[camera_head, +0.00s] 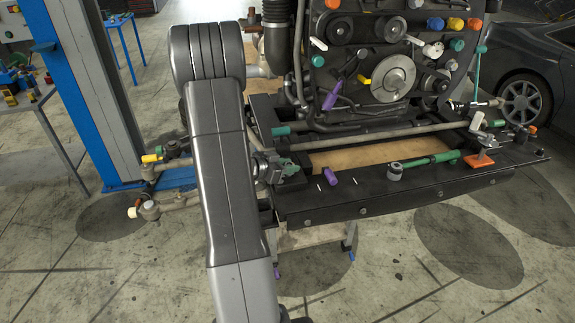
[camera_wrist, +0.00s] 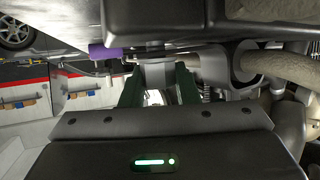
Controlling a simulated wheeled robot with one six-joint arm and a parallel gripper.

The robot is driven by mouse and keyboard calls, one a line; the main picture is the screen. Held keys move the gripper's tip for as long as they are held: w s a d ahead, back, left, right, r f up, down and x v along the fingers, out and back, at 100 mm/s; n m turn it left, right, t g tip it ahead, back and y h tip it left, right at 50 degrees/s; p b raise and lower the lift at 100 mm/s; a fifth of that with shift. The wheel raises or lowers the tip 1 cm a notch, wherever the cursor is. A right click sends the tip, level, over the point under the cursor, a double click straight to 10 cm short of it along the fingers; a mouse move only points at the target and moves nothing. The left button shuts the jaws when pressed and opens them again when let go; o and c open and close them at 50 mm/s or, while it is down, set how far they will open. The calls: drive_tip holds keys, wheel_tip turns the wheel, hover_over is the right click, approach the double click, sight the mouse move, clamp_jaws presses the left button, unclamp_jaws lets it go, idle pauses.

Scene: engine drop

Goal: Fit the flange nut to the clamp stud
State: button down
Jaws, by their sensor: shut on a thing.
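My gripper (camera_head: 288,168) is at the left end of the black front beam (camera_head: 400,192), close to its top. In the wrist view the two dark green fingers of my gripper (camera_wrist: 158,90) are shut on a small pale grey metal piece (camera_wrist: 155,72). The fingers cover much of it, so I cannot tell whether it is the flange nut. A purple cylinder (camera_head: 330,176) lies on the beam just right of my gripper; a purple end (camera_wrist: 104,51) also shows in the wrist view. I cannot pick out the clamp stud for certain.
The engine (camera_head: 385,75) stands behind the beam, with hoses and coloured caps. A green-handled tool (camera_head: 430,160) lies on the beam, and an orange-footed clamp (camera_head: 480,159) stands at its right. A blue post (camera_head: 75,90) rises at left. Floor in front is clear.

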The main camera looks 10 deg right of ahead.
drive_tip(key=shift+s+f, duration=0.1)
drive_tip(key=shift+f, duration=0.4)
drive_tip(key=c, duration=1.4)
unclamp_jaws()
drive_tip(key=o, duration=0.4)
drive_tip(key=shift+s, duration=0.1)
drive_tip(key=shift+c, duration=0.2)
drive_tip(key=shift+r, duration=0.1)
drive_tip(key=shift+a+b, duration=0.1)
drive_tip(key=shift+b, duration=0.2)
drive_tip(key=shift+a+r, duration=0.15)
drive_tip(key=shift+a, duration=0.05)
drive_tip(key=b+v, duration=0.1)
drive_tip(key=v, duration=1.2)
drive_tip(key=shift+s+b, duration=0.3)
drive_tip(key=shift+b, duration=0.1)
